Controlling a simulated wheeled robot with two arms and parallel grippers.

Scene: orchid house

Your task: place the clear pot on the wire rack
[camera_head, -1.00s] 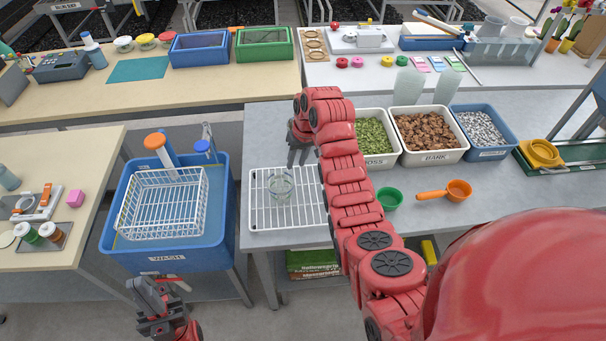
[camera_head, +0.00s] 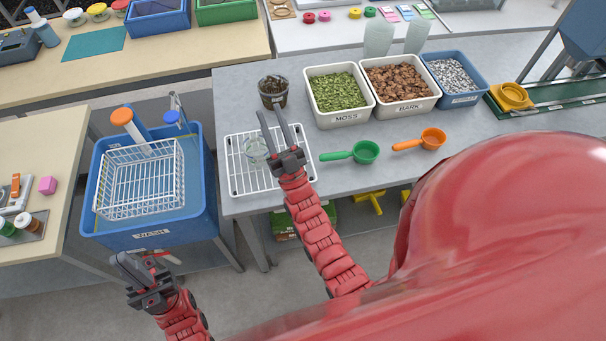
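The clear pot (camera_head: 255,152) stands upright on the white wire rack (camera_head: 238,184), on its left half, at the left end of the grey bench. My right gripper (camera_head: 270,114) is open and empty. Its fingers reach over the rack just right of the clear pot, pointing to the back. It appears apart from the pot. My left gripper (camera_head: 142,258) is low in front of the blue wash tub, seemingly open with nothing between its fingers.
A dark-filled pot (camera_head: 273,92) stands behind the rack. Moss (camera_head: 347,119), bark (camera_head: 412,106) and gravel (camera_head: 465,97) bins stand to the right. Green (camera_head: 364,152) and orange (camera_head: 432,138) scoops lie in front of them. A blue wash tub (camera_head: 150,237) holds a white wire basket (camera_head: 140,180).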

